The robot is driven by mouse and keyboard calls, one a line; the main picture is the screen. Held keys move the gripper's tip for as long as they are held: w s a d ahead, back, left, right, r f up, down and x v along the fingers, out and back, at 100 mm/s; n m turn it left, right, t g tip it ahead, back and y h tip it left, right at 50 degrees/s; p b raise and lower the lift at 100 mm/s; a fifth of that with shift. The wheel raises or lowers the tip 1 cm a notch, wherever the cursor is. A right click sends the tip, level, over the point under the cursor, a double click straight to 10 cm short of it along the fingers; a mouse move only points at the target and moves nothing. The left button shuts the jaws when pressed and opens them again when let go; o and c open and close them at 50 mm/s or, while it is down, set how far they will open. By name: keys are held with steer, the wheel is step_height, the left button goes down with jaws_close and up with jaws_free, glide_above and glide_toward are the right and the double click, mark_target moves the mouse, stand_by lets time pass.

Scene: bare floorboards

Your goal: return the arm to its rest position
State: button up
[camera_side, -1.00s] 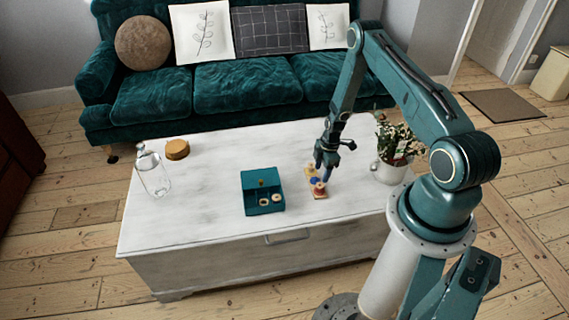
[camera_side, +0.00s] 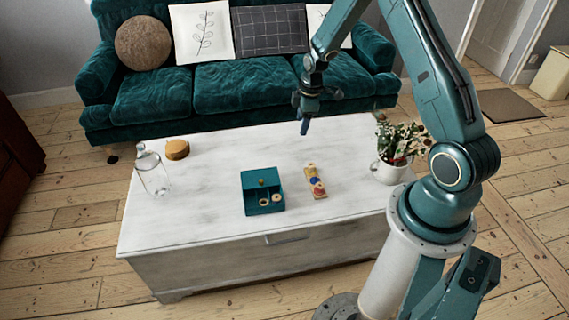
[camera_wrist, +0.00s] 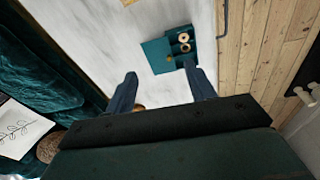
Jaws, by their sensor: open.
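My gripper (camera_side: 306,112) is raised in the air above the back part of the white chest table in the side view, pointing down and clear of everything. In the wrist view my gripper (camera_wrist: 163,88) shows two blue fingers spread apart with nothing between them. Below it on the table, a small wooden board (camera_side: 310,170) carries several small coloured pieces. The teal box (camera_side: 249,184) stands left of that board with ring-shaped pieces in its compartments. The box also shows in the wrist view (camera_wrist: 155,57), beyond the fingers.
A glass bottle (camera_side: 153,175) and a round wooden lid-like piece (camera_side: 177,149) stand at the table's left. A potted plant (camera_side: 390,165) stands at its right. The teal sofa (camera_side: 245,88) is behind.

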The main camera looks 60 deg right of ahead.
steer(key=s+a+r+m+t, duration=0.1)
steer(key=s+a+r, duration=0.1)
steer(key=a+r, duration=0.35)
steer(key=s+a+r+m, duration=0.1)
steer(key=s+a+r, duration=0.15)
steer(key=r, duration=0.65)
steer(key=s+a+r+m+t, duration=0.1)
steer(key=a+r, duration=0.3)
steer(key=r, duration=0.4)
steer(key=s+a+r+m+t, duration=0.1)
steer(key=s+a+r, duration=0.3)
steer(key=s, duration=0.5)
steer(key=s+a+r+m, duration=0.3)
steer(key=s+a+r, duration=0.1)
steer(key=s, duration=0.5)
steer(key=shift+s+a+m+t, duration=0.35)
steer(key=shift+a+m+t, duration=0.05)
steer(key=shift+a, duration=0.4)
